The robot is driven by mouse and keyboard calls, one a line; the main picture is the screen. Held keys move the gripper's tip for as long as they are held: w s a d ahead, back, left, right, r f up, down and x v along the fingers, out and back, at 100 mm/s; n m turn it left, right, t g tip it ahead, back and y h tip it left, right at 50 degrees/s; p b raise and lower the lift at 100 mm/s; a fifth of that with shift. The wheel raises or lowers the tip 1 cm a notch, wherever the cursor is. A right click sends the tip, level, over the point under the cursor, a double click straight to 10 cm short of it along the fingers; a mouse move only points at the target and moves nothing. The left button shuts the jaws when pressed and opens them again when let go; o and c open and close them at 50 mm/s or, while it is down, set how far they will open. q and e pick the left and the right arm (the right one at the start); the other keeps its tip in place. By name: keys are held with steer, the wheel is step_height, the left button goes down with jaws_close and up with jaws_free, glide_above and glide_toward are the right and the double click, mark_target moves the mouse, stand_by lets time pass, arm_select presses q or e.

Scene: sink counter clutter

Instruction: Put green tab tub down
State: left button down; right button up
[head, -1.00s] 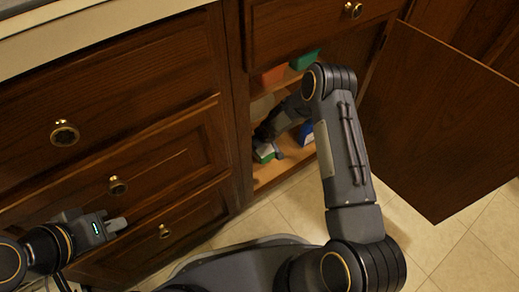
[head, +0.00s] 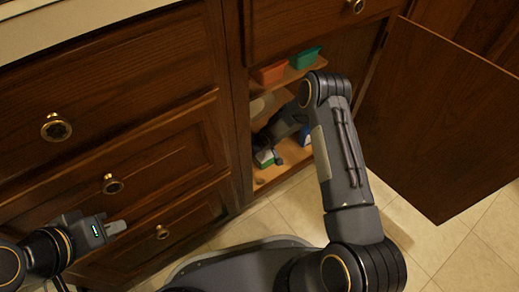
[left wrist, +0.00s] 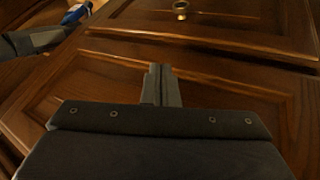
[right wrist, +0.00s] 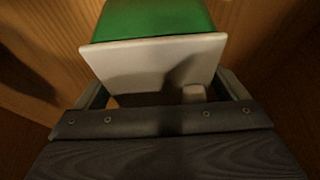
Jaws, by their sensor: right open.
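The green tab tub (head: 264,157), green with a white part, rests on the lower shelf inside the open cabinet. In the right wrist view the tub (right wrist: 150,60) is close ahead, its white face toward my gripper. My right gripper (right wrist: 168,92) is open, one finger to each side of the white face; whether they touch it is unclear. In the head view its fingers are mostly hidden by my arm and the dark cabinet. My left gripper (head: 115,228) is shut and empty in front of the drawers; its closed fingers show in the left wrist view (left wrist: 160,85).
A blue item (head: 291,152) stands right of the tub on the lower shelf. An orange container (head: 270,73) and a teal container (head: 305,58) sit on the upper shelf, with a pale round item (head: 261,105) below. The open cabinet door (head: 440,120) stands to the right.

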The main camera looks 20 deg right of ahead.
steer(key=shift+r, duration=0.15)
steer(key=p+v, duration=0.5)
steer(key=v, duration=0.6)
steer(key=shift+r, duration=0.3)
steer(key=shift+d+r, duration=0.1)
steer(key=shift+r, duration=0.35)
steer(key=s+d+r+m, duration=0.25)
steer(key=s+r, duration=0.25)
steer(key=r, duration=0.7)
steer(key=s+d+r+m, duration=0.2)
steer(key=s+d+r, duration=0.2)
steer(key=r, duration=0.7)
steer(key=s+a+r, duration=0.1)
steer(key=s+r, duration=0.2)
steer(key=s, duration=0.4)
steer(key=s+a+r+y, duration=0.1)
steer(key=s+a+r, duration=0.1)
steer(key=s, duration=0.6)
steer(key=s+a+r+m+t+y, duration=0.1)
steer(key=s+r, duration=0.3)
steer(key=s, duration=0.4)
steer(key=shift+a, duration=0.2)
steer(key=shift+r, duration=0.1)
